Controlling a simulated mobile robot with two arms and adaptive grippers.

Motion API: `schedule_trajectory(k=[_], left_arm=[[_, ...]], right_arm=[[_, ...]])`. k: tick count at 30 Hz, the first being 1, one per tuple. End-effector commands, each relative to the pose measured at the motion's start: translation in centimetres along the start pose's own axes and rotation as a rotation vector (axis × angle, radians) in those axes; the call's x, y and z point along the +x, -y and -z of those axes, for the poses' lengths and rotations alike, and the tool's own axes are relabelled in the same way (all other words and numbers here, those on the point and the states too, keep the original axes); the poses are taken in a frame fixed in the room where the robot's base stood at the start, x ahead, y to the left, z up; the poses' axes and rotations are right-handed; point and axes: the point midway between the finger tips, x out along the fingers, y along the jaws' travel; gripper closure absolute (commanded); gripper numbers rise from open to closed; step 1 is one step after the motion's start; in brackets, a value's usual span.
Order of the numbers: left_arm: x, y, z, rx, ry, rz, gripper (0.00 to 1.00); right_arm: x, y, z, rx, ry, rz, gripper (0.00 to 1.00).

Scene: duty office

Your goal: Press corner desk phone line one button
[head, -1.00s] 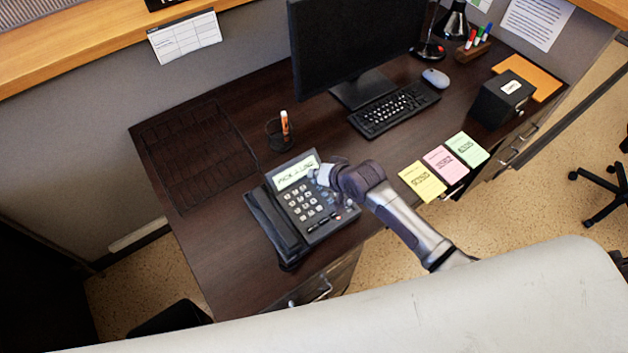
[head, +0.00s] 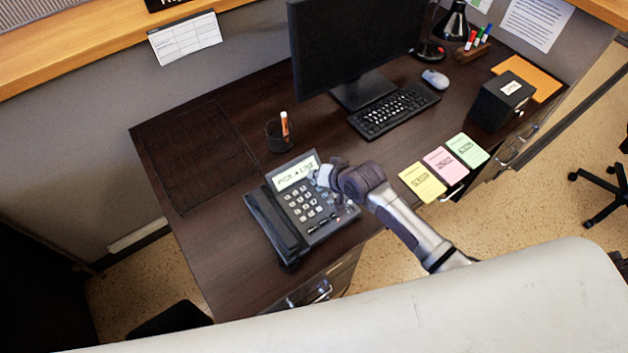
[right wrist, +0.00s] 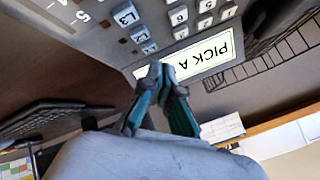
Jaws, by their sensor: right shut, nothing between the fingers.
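The dark desk phone (head: 318,232) sits at the near left of the desk, its handset (head: 272,222) along its left side. Its lit screen (head: 297,173) seems to read "PICK A LINE". My right gripper (head: 319,177) is shut and empty, over the phone's upper right, beside the screen. In the right wrist view the shut fingertips (right wrist: 156,70) are close to the screen (right wrist: 192,60) and the end of a column of line keys. The key marked L3 (right wrist: 125,14) is farther up that column. The key nearest the fingertips is partly hidden, and contact cannot be told. My left gripper is out of view.
A pen cup (head: 279,135) stands behind the phone. A monitor (head: 350,45) and keyboard (head: 394,109) are farther back. Yellow (head: 422,181), pink and green cards lie to the right of my arm.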

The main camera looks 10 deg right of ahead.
Motion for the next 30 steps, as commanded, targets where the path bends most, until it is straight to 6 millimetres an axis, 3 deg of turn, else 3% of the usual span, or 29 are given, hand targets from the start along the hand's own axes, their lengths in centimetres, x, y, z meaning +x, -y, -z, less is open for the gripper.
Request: schedule_trajectory(k=[30], left_arm=[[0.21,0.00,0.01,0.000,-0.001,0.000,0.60]], right_arm=[[0.83,-0.60,-0.61,0.000,0.000,0.000,1.00]])
